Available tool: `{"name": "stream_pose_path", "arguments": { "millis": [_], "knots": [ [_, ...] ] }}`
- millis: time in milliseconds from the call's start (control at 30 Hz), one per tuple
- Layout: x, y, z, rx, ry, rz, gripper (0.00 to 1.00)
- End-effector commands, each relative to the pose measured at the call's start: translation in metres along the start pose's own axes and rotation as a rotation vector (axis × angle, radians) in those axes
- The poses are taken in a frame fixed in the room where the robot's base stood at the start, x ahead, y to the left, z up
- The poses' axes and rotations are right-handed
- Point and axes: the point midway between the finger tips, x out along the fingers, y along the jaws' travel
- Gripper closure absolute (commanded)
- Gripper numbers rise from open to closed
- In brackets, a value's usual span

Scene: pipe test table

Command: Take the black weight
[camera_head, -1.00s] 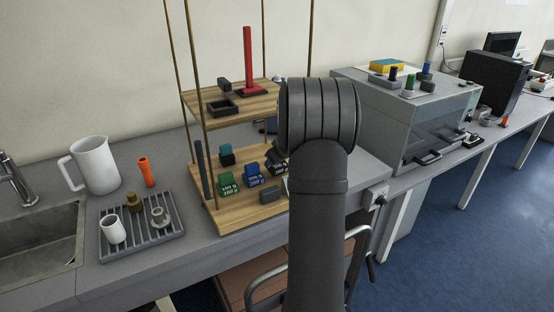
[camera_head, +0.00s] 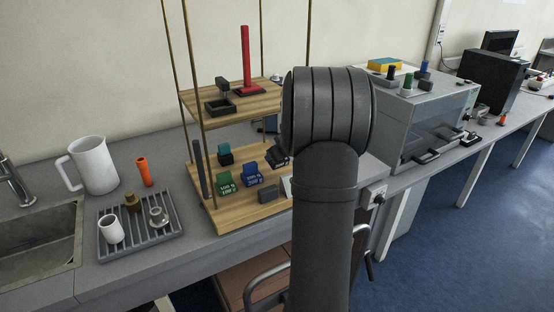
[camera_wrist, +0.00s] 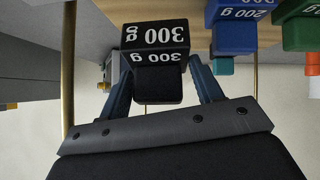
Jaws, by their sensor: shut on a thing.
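The black weight (camera_wrist: 156,40), marked 300 g, shows in the wrist view, which looks upside down. My gripper (camera_wrist: 160,70) has its two blue-grey fingers on either side of the black weight's narrower knob and is shut on it. In the head view the black weight (camera_head: 277,157) is partly visible just left of my arm, at the right of the lower wooden shelf. My arm hides the gripper there. I cannot tell whether the weight touches the shelf.
A blue weight (camera_head: 253,174) and a green weight (camera_head: 227,184) stand to the left on the lower shelf (camera_head: 232,222). A teal block (camera_head: 224,153) and a grey block (camera_head: 267,193) are also there. Thin rods (camera_head: 204,100) and the upper shelf (camera_head: 255,105) bound the space.

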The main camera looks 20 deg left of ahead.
Motion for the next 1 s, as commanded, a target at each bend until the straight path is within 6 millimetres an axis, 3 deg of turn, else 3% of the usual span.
{"name": "stream_pose_path", "arguments": {
  "millis": [100, 700, 1000],
  "knots": [
    [-0.025, 0.004, -0.01, 0.0, 0.001, 0.003, 0.72],
    [-0.142, -0.024, 0.091, 0.004, -0.001, 0.004, 0.72],
    [-0.159, -0.025, 0.095, -0.002, -0.102, -0.026, 0.72]
  ]
}}
